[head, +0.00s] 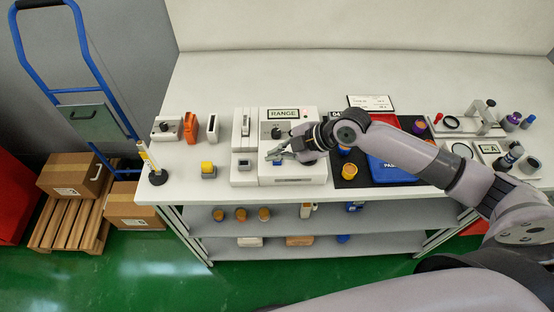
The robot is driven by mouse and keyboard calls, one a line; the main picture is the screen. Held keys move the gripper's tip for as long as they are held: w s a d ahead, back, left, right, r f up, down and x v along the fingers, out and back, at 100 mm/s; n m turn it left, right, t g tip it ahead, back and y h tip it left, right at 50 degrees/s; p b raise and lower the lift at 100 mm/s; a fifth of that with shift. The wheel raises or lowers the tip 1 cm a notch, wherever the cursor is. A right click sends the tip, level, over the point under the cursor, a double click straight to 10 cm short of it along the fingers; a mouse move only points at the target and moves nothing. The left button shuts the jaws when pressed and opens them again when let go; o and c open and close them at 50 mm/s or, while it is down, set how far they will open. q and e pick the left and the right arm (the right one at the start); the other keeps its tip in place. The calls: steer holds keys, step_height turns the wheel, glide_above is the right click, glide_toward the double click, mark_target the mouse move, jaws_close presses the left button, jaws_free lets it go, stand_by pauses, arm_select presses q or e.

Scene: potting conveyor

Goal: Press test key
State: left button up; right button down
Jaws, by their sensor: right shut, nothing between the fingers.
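A white tester unit (305,174) stands on the bench near its front edge. Its display (283,114) reads RANGE, and a dark knob (275,133) sits below it. A small red light shows at the display's right. My right gripper (274,156) is shut and empty, over the front part of the unit, with its fingertips pointing left. I cannot tell whether the fingertips touch the unit. No test key can be clearly made out; the gripper and wrist cover part of the panel. My left gripper is not in view.
A white module (244,176) with a small dark window adjoins the unit's left side. A blue case (392,172) and a dark mat (345,181) with purple-and-orange items lie at right, beneath my right arm. Clear bench lies behind.

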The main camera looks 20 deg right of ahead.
mark_target(277, 163)
steer(key=shift+f, duration=0.1)
steer(key=shift+f+b, duration=0.3)
steer(key=shift+f, duration=0.05)
steer(key=shift+f+b, duration=0.3)
steer(key=shift+f, duration=0.1)
stand_by(0.6)
steer(key=shift+r, duration=0.15)
steer(key=shift+r+p, duration=0.65)
steer(key=shift+r, duration=0.05)
steer(key=shift+r, duration=0.1)
step_height(277, 163, up, 5)
steer(key=p, duration=0.4)
stand_by(0.5)
